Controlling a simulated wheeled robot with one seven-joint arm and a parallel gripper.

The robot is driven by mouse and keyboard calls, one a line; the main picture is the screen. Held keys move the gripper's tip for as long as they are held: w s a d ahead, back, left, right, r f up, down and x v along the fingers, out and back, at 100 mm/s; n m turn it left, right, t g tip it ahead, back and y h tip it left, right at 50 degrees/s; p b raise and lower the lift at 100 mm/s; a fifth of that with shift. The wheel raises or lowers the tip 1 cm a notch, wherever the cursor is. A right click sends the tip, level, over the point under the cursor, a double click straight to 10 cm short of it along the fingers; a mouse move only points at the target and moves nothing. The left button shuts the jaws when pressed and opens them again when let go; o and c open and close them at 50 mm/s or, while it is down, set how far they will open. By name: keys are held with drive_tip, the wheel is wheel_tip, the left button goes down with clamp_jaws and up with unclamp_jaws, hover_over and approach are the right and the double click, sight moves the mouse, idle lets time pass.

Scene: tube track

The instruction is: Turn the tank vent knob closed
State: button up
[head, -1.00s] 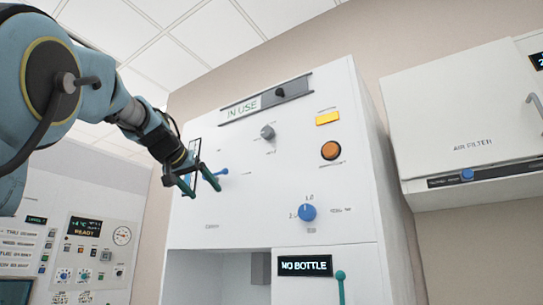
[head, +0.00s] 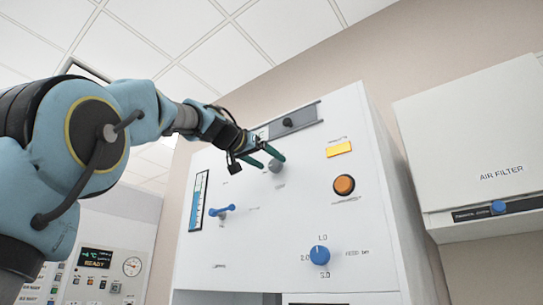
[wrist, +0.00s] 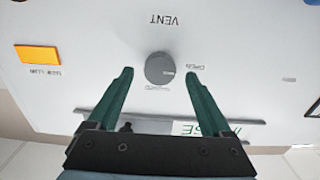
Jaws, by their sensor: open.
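The vent knob (head: 277,166) is a round grey knob on the upper part of the white cabinet panel. In the wrist view the knob (wrist: 160,69) sits under the upside-down word VENT, with small labels beside it that I cannot read surely. My gripper (head: 274,158) is at the knob in the head view, its green fingers pointing to the panel. In the wrist view my gripper (wrist: 159,72) is open, with one fingertip on each side of the knob and a gap on both sides. The knob's depth between the fingers is hard to judge.
An orange button (head: 344,185), a yellow label (head: 339,149), a blue dial (head: 319,255) and a blue lever (head: 222,211) are on the same panel. A sliding sign strip (head: 290,122) lies just above the knob. An air filter box (head: 480,150) hangs at right.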

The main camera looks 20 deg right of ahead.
drive_tip(key=shift+p+x, duration=0.3)
drive_tip(key=shift+x, duration=0.65)
clamp_jaws()
